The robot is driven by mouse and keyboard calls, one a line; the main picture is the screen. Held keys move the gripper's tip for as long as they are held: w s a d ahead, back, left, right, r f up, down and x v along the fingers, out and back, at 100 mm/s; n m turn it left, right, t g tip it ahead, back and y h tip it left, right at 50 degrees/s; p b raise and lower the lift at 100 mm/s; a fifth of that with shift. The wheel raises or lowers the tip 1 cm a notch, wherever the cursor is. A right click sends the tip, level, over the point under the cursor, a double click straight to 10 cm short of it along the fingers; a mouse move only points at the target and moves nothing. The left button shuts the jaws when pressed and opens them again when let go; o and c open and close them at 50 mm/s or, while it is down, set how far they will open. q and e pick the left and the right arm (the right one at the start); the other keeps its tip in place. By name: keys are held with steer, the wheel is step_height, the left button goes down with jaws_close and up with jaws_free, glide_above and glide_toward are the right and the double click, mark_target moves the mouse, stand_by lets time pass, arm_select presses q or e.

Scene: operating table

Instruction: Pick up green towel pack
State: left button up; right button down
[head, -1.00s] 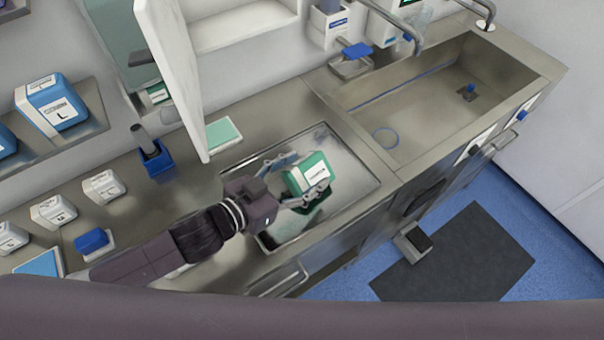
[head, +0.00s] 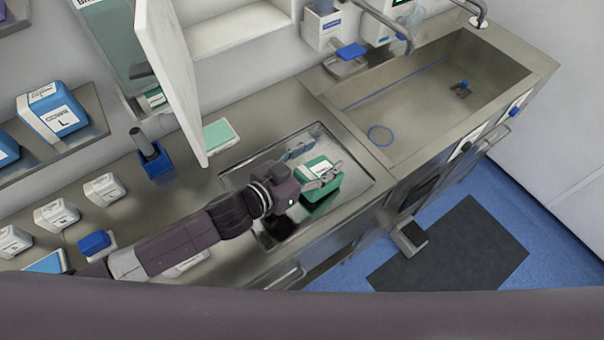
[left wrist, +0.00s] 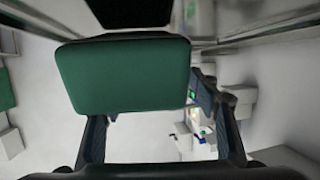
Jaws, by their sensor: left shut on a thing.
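The green towel pack (head: 315,174), green with a white label, is over the shiny metal tray (head: 352,192) on the counter. My left gripper (head: 308,164) has its fingers on either side of the pack and is shut on it. In the left wrist view the pack's green face (left wrist: 130,76) fills the upper middle, between the two dark fingers (left wrist: 165,135). Whether the pack touches the tray cannot be told for sure. My right gripper does not show.
An open white cabinet door (head: 172,80) hangs behind and left of my arm. A sink (head: 430,85) lies to the right. A green-and-white flat pack (head: 218,135), a blue holder (head: 155,162) and several white boxes (head: 57,214) stand on the counter.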

arm_select(q)
steer(key=shift+s+a+f, duration=0.1)
steer(key=shift+a+f, duration=0.15)
steer(key=shift+f, duration=0.35)
steer(key=c, duration=1)
steer(key=shift+f, duration=0.1)
jaws_close()
steer(key=shift+r, duration=0.45)
step_height(320, 180, up, 3)
steer(key=shift+d+b, duration=0.1)
steer(key=shift+b, duration=0.45)
steer(key=s+a+b, duration=0.1)
steer(key=s, duration=0.4)
steer(key=s+a+b, duration=0.1)
steer(key=s, duration=0.4)
steer(key=s+a+b, duration=0.2)
steer(key=s, duration=0.3)
steer(key=shift+s+r, duration=0.25)
steer(key=shift+s, duration=0.1)
steer(key=shift+s+a, duration=0.15)
steer(key=shift+s, duration=0.5)
steer(key=shift+c, duration=1.4)
jaws_free()
